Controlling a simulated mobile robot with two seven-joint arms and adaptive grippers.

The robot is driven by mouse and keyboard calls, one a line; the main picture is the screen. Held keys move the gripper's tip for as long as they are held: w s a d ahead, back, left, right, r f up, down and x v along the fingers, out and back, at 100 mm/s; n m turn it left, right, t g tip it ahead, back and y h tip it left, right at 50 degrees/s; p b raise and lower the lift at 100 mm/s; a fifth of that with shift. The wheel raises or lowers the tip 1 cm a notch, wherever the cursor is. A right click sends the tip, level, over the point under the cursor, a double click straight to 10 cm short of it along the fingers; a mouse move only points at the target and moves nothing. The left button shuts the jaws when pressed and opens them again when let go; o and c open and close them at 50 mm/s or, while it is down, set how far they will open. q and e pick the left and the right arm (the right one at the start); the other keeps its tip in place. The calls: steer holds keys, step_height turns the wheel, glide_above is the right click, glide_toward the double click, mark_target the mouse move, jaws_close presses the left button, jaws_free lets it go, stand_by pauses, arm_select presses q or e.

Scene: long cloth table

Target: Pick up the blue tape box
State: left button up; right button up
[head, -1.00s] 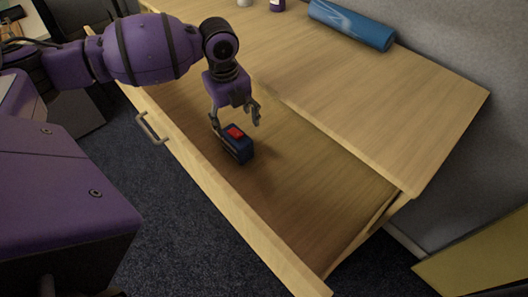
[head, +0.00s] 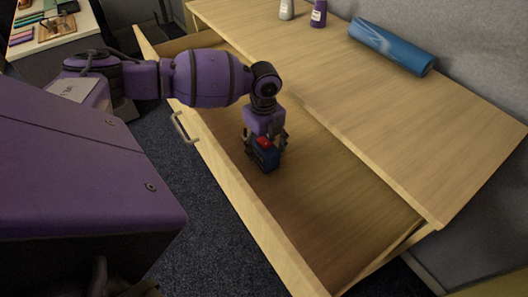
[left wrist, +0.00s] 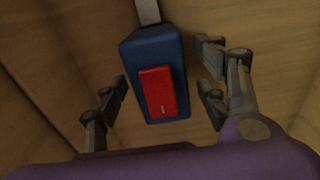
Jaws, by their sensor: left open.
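The blue tape box (head: 264,158) with a red patch on it stands in the open wooden drawer. My left gripper (head: 265,145) is lowered over it from above. In the left wrist view the blue tape box (left wrist: 153,55) lies between the open fingers of the left gripper (left wrist: 160,95). Gaps show between the box and the fingers on both sides. A grey strip extends from the far end of the box.
The drawer's front wall (head: 236,181) with its handle (head: 185,127) runs along the near side. The tabletop (head: 400,125) overhangs behind. A blue roll (head: 390,46), a purple bottle (head: 318,14) and a pale bottle (head: 286,9) are on the tabletop. The drawer floor right of the box is clear.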

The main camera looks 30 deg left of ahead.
arm_select(q)
steer(key=c, duration=1.5)
steer(key=shift+r, duration=0.1)
steer(key=shift+c, duration=0.3)
